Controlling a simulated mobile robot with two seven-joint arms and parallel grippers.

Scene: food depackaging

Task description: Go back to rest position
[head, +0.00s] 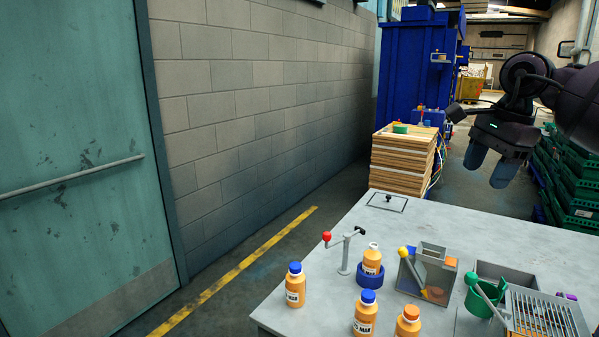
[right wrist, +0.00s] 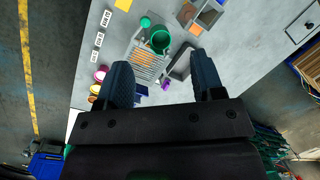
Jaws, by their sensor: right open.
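My right gripper (head: 489,168) is raised at the upper right of the head view, above and beyond the far right part of the grey table (head: 455,224). It is open and empty, with both blue fingers apart. In the right wrist view, its two fingers (right wrist: 161,84) hang over the table with nothing between them. My left gripper is not in the head view.
Orange bottles (head: 295,286) stand at the table's front, one in a blue ring holder (head: 370,274). A grey box (head: 427,268), green cup (head: 485,298) and grate (head: 548,316) stand right. Stacked wooden trays (head: 400,165) and green crates (head: 570,185) lie beyond.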

